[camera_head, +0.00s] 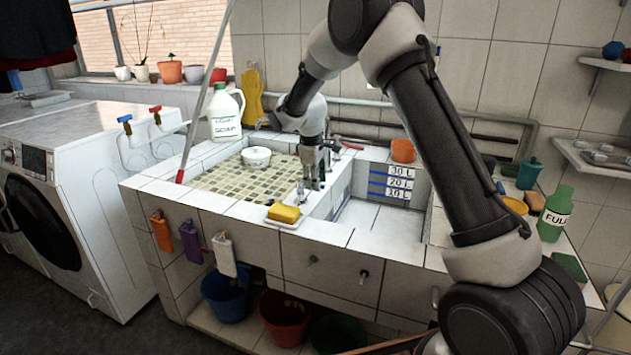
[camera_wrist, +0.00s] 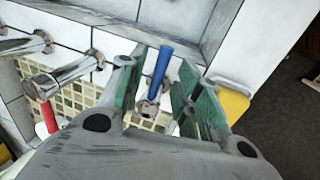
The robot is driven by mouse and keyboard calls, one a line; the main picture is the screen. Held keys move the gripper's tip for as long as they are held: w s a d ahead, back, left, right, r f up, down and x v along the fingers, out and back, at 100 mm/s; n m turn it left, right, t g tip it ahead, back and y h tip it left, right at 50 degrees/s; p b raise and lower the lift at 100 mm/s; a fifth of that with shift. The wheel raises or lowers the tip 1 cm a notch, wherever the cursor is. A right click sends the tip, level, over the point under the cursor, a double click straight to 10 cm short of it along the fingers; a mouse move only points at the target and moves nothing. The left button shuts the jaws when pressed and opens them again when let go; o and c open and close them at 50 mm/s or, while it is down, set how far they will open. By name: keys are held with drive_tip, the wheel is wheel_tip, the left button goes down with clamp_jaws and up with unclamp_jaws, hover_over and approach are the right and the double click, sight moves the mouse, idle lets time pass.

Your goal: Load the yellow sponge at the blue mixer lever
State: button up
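The yellow sponge (camera_head: 284,213) lies on a white dish (camera_head: 289,226) at the front rim of the tiled sink. In the wrist view a yellow piece, seemingly the sponge (camera_wrist: 233,104), shows partly behind the right finger. My gripper (camera_head: 312,182) points down over the sink's inner wall, behind and right of the sponge, apart from it. In the wrist view my gripper (camera_wrist: 158,98) is open, its green pads spread with nothing held. The blue mixer lever (camera_wrist: 160,70) appears between the pads; its depth is unclear. I cannot make it out in the head view.
A red lever (camera_wrist: 48,115) and chrome pipes (camera_wrist: 65,72) are left in the wrist view. A white bowl (camera_head: 256,157) stands in the left basin; a white jug (camera_head: 224,112) stands behind. The right basin (camera_head: 375,218) looks empty. A green bottle (camera_head: 555,215) stands at right.

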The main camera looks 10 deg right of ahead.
drive_tip(key=shift+f, duration=0.25)
drive_tip(key=shift+c, duration=0.2)
clamp_jaws()
drive_tip(key=shift+s+a+m+h, duration=0.15)
drive_tip(key=shift+s+a+m, duration=0.15)
drive_tip(key=shift+m, duration=0.55)
drive_tip(key=shift+s+a+m+h, duration=0.2)
drive_tip(key=shift+a+m, duration=0.1)
drive_tip(key=shift+m, duration=0.55)
